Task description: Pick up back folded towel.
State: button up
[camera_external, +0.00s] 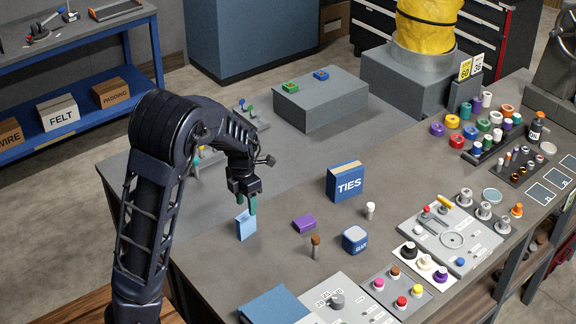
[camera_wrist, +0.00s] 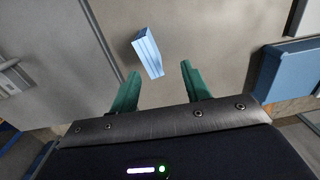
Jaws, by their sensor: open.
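A small light blue block-like piece (camera_external: 245,225), which looks like the back folded towel, stands on the grey bench top near its left edge. In the wrist view the light blue piece (camera_wrist: 147,52) shows layered long sides and lies beyond the fingertips, slightly left of the middle between them. My gripper (camera_external: 247,205) has green fingers and points down just above and close to this piece; in the external view a finger overlaps its top right. In the wrist view my gripper (camera_wrist: 160,80) is open, with nothing between its fingers. Whether a finger touches the piece is unclear.
A purple block (camera_external: 304,224), a brown-topped peg (camera_external: 315,247), a blue-white cube (camera_external: 355,239) and a blue TIES box (camera_external: 346,183) stand to the right. A larger blue slab (camera_external: 272,306) lies at the front. A grey raised block (camera_external: 320,100) is behind.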

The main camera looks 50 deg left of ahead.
aim_at(246, 227)
jog(key=shift+w+a+f+n, duration=0.15)
jog(key=shift+a+f+n, duration=0.05)
jog(key=shift+a+n, duration=0.2)
jog(key=shift+w+a+f+n, duration=0.15)
jog(key=shift+a+n, duration=0.15)
jog(key=shift+n, duration=0.2)
jog(key=shift+a+f, duration=0.1)
jog(key=shift+f, duration=0.1)
notch_tip(246, 227, down, 10)
jog(key=shift+s+f, duration=0.1)
jog(key=shift+f, duration=0.15)
jog(key=shift+c, duration=0.2)
grip_shut()
